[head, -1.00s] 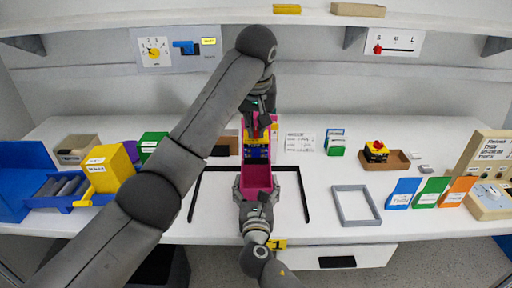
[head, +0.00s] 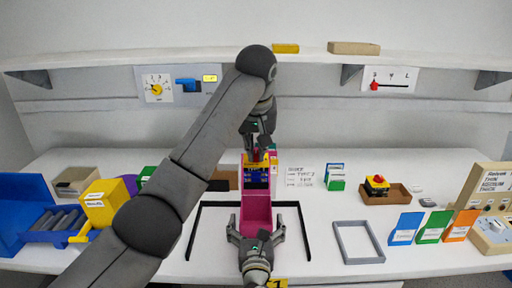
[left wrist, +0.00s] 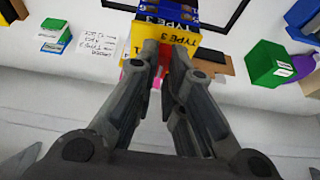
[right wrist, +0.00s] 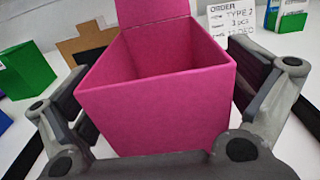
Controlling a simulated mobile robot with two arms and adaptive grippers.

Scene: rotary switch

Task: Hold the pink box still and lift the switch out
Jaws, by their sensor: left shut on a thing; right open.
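The pink box (head: 257,212) stands open inside the black outline on the table. It also fills the right wrist view (right wrist: 150,110), where the visible part of its inside is empty. A yellow switch (head: 256,160) with blue labelled faces, "TYPE 3", is at the box's far end; it shows in the left wrist view (left wrist: 175,42). My left gripper (head: 258,143) is shut on it from above; the fingers partly hide the grip. My right gripper (head: 257,237) is open at the box's near end, a finger on each side, with visible gaps in the right wrist view.
An order card (head: 302,176) lies right of the box. A grey frame (head: 339,240) and a brown tray (head: 398,194) with a red-and-yellow button are further right. Blue, green and orange bins (head: 432,226) stand beyond. A yellow box (head: 104,202) is at left.

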